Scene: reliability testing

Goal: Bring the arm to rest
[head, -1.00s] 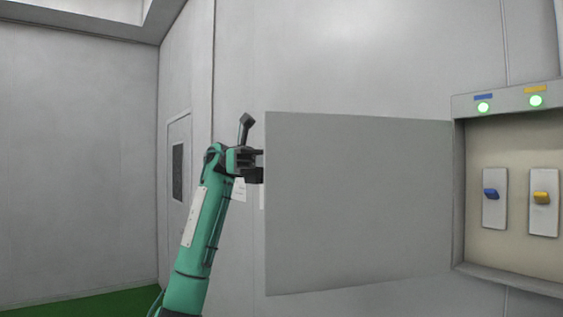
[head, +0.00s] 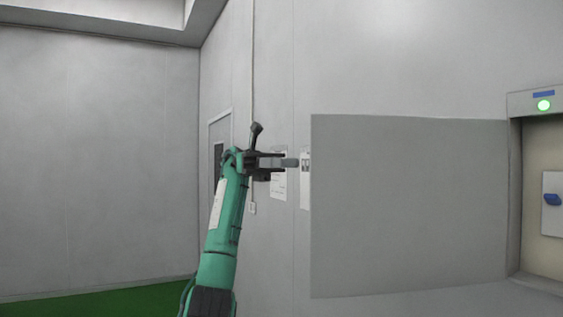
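My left arm (head: 224,215) is green and comes up from the bottom of the head view, left of the middle. My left gripper (head: 291,163) is dark, raised and points right, towards the free edge of a grey cabinet door. A gap shows between its tip and the door edge. My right gripper is out of view.
The cabinet door (head: 410,205) stands swung open to the left. The electrical box at the right edge has a lit green lamp (head: 544,105) and a blue switch (head: 552,199). Papers (head: 278,186) hang on the wall behind my gripper. Green floor (head: 110,303) lies at lower left.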

